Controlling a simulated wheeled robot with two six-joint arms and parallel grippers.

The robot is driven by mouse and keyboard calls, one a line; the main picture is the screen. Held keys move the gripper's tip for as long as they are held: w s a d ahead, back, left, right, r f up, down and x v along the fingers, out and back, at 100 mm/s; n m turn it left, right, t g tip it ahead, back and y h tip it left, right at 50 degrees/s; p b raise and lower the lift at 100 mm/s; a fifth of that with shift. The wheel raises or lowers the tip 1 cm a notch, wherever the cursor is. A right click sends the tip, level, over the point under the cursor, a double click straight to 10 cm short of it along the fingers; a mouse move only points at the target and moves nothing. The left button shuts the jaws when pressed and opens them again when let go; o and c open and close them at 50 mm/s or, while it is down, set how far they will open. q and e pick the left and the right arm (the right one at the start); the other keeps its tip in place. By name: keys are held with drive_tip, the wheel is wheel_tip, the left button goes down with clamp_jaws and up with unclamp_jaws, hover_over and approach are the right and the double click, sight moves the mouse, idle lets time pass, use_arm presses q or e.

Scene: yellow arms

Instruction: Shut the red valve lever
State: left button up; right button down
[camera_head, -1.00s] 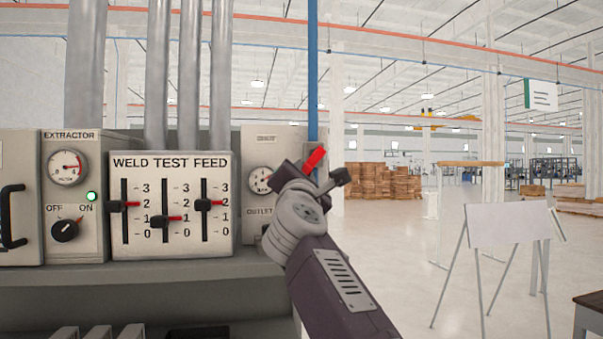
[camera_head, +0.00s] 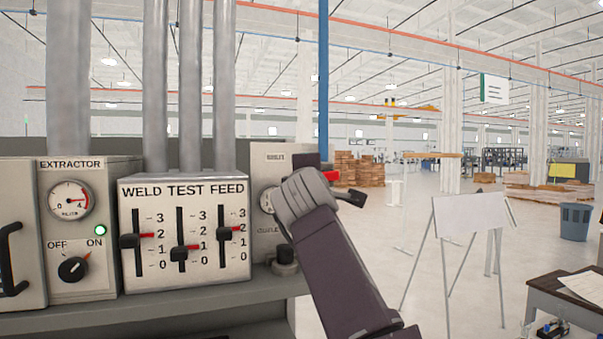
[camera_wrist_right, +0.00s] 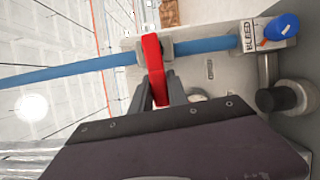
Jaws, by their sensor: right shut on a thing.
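The red valve lever (camera_wrist_right: 152,62) sits on a fitting on the blue pipe (camera_wrist_right: 85,72) in the right wrist view. It lies across the pipe, roughly at a right angle to it. My right gripper (camera_wrist_right: 160,88) is shut on the lever, with one finger on each side of it. In the head view a short piece of the red lever (camera_head: 333,176) shows, about level, beside the upright blue pipe (camera_head: 323,80). My right wrist hides the valve body and the rest of the lever there. My left gripper is not in view.
A blue knob (camera_wrist_right: 283,27) by a BLEED label (camera_wrist_right: 250,36) and a dark round knob (camera_wrist_right: 280,98) are near the valve. The weld test feed panel (camera_head: 186,280) with sliders and the extractor panel (camera_head: 115,275) stand left. Open floor and a white board (camera_head: 470,215) are to the right.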

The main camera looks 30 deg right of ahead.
drive_tip(key=shift+r+m+p, duration=0.2)
drive_tip(key=shift+m+p, duration=0.1)
drive_tip(key=shift+f, duration=0.1)
drive_tip(key=c, duration=1.3)
unclamp_jaws()
drive_tip(key=shift+s+d, duration=0.1)
drive_tip(key=shift+s, duration=0.15)
drive_tip(key=b+v, duration=0.2)
drive_tip(key=v, duration=0.7)
